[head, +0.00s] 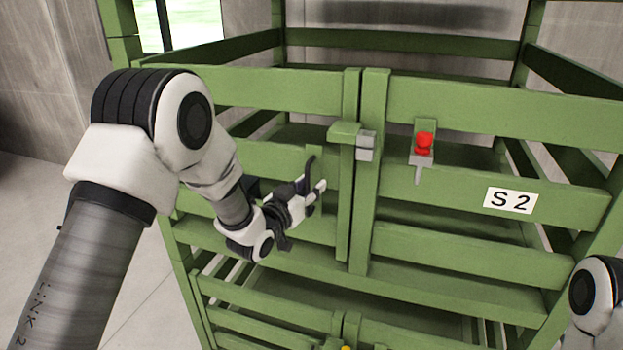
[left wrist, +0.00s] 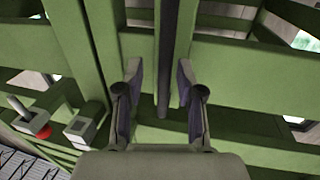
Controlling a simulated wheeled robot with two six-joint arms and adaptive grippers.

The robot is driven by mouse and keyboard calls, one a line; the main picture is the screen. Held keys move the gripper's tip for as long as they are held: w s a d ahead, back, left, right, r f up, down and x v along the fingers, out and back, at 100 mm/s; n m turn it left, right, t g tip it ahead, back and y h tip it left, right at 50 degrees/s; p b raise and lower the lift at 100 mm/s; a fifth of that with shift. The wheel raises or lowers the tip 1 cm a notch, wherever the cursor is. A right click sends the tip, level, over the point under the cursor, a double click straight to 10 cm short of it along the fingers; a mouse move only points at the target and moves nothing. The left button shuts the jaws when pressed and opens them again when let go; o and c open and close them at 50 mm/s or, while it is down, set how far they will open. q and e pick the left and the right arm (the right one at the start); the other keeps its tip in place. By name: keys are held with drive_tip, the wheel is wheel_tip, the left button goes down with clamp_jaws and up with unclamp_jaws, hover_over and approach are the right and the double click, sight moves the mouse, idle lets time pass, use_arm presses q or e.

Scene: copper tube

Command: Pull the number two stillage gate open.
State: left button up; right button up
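The green stillage gate marked S 2 (head: 440,190) stands shut, its two leaves meeting at a central pair of posts. A grey latch block (head: 365,146) sits at the join. A bracket with a red knob (head: 424,143) is on the right leaf. A narrow upright handle bar (head: 315,205) is on the left leaf. My left gripper (head: 317,176) is at this bar. In the left wrist view the open fingers (left wrist: 158,72) stand either side of a dark upright bar (left wrist: 168,50), with a gap visible on its left. My right gripper is out of view.
A lower gate (head: 270,318) is below, with a small yellow part (head: 347,348) at the bottom edge. The sign plate (head: 510,200) is on the right leaf. Bare floor (head: 120,300) lies left of the stillage. My right arm shows at the lower right.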

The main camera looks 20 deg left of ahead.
use_arm(q)
drive_tip(key=shift+s+a, duration=0.1)
drive_tip(key=shift+a, duration=0.2)
drive_tip(key=shift+d, duration=0.1)
clamp_jaws()
